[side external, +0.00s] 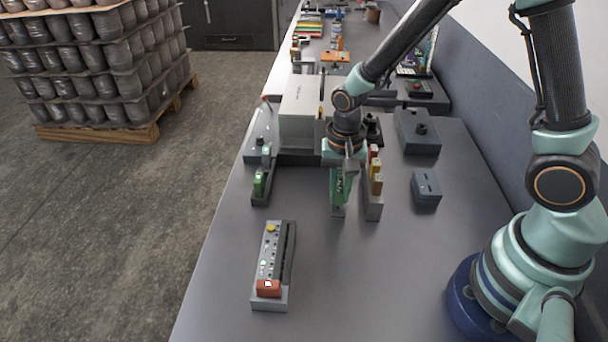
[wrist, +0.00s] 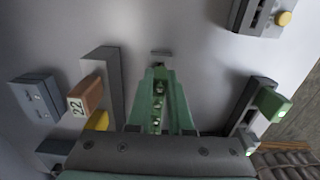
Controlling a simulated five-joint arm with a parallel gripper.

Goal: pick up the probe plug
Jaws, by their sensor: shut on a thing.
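My gripper (side external: 340,188) points straight down over the middle of the table and is shut on a narrow piece, which I take to be the probe plug. The fingers hide most of this plug. In the wrist view, my gripper's green fingers (wrist: 158,90) are close together, with small pale spots showing between them. A small grey block (side external: 337,212) shows right below the fingertips, and it also shows just beyond them in the wrist view (wrist: 161,54). I cannot tell whether the plug touches it.
A grey rack (side external: 373,207) with red, yellow and brown blocks stands close to the right of my gripper. A green block (side external: 259,182) sits in a holder to the left. A grey unit with a red button (side external: 268,289) lies at front left. The front middle table is clear.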

